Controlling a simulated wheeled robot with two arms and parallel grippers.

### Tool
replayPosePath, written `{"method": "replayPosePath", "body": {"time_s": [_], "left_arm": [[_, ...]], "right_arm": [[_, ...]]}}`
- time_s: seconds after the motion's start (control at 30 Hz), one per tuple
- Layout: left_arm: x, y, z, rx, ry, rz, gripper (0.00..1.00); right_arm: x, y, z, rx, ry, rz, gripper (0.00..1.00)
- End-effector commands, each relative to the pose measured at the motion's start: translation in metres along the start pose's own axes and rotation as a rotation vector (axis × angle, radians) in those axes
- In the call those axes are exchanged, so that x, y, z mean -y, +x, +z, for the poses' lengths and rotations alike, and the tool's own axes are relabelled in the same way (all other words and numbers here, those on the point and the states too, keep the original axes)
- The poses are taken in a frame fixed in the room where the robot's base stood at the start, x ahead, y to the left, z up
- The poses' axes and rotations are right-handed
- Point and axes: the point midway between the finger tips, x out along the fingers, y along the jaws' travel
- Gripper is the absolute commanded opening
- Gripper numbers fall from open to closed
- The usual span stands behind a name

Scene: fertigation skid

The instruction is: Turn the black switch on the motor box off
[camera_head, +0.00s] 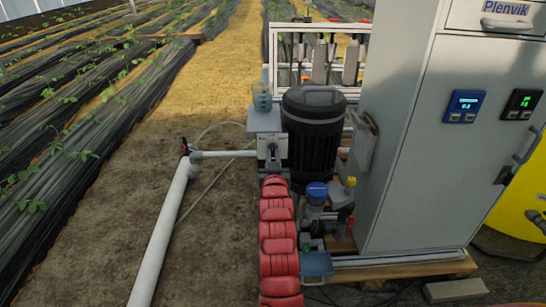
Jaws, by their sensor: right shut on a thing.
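The motor box (265,120) is a small grey box on the left side of the black ribbed motor (312,130). My red right arm reaches up from the bottom of the head view to this box. My right gripper (272,153) is at the box's near face, shut on the black switch. The fingers cover most of the switch, so its turned position cannot be made out. My left gripper is not in view.
A tall grey cabinet (410,150) with two small displays stands close on the right. A blue-capped fitting (317,192) sits right of my arm. A white pipe (165,225) runs along the ground at left. Bare soil lies left of the arm.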

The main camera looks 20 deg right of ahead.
Motion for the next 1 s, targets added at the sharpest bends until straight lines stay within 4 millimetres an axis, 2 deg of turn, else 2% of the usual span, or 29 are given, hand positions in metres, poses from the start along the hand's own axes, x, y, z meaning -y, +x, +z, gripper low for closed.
{"method": "replayPosePath", "body": {"time_s": [0.13,0.17,0.3,0.67,0.87,1.0], "left_arm": [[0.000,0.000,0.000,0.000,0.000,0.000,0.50],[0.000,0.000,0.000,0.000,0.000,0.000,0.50],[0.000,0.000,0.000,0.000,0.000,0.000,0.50],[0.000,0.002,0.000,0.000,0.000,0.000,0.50],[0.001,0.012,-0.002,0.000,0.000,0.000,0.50],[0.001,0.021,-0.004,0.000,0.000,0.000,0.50]], "right_arm": [[0.000,0.000,0.001,0.003,-0.001,0.000,0.00],[0.000,0.000,0.001,0.002,-0.001,0.000,0.20],[0.000,0.000,0.001,0.002,-0.001,0.000,0.45],[0.001,-0.004,0.000,0.001,-0.001,-0.001,0.45],[0.001,-0.032,-0.002,0.002,0.000,-0.002,0.45],[0.001,-0.068,-0.002,0.001,-0.001,-0.002,0.45]]}}
